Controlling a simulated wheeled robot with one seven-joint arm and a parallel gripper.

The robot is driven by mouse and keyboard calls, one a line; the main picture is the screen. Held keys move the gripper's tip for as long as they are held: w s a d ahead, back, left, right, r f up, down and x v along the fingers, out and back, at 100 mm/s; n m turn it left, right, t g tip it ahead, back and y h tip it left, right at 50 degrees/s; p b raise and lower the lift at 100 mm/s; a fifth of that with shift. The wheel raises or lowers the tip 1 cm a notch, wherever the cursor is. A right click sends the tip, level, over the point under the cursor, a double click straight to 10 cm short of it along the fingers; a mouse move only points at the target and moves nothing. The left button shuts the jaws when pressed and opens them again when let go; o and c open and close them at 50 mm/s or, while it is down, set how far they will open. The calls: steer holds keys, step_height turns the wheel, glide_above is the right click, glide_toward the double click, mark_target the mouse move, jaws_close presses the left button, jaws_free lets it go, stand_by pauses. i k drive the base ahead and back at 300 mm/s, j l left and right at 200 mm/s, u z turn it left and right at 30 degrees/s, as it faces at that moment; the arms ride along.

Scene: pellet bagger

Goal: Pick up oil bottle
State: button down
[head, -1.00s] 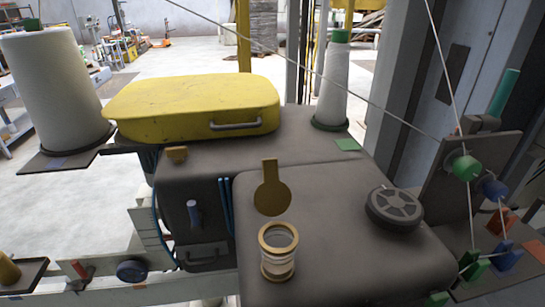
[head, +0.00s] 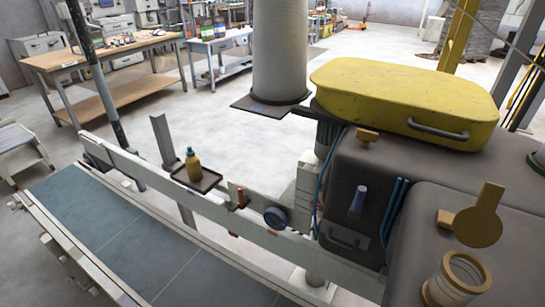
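The oil bottle (head: 193,165) is small and amber-yellow with a dark green top. It stands upright on a small dark square tray (head: 209,180) beside the machine's pale rail, left of the middle in the head view. My gripper is not in view, so its state does not show.
A conveyor with blue-grey panels (head: 120,230) runs along the front left, below the pale rail (head: 150,180). A red-handled part (head: 240,197) and a round dark knob (head: 275,217) sit right of the tray. The grey machine (head: 365,170) with its yellow cover (head: 400,95) fills the right.

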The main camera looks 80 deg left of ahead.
mark_target(192, 162)
steer(key=u, duration=2.9)
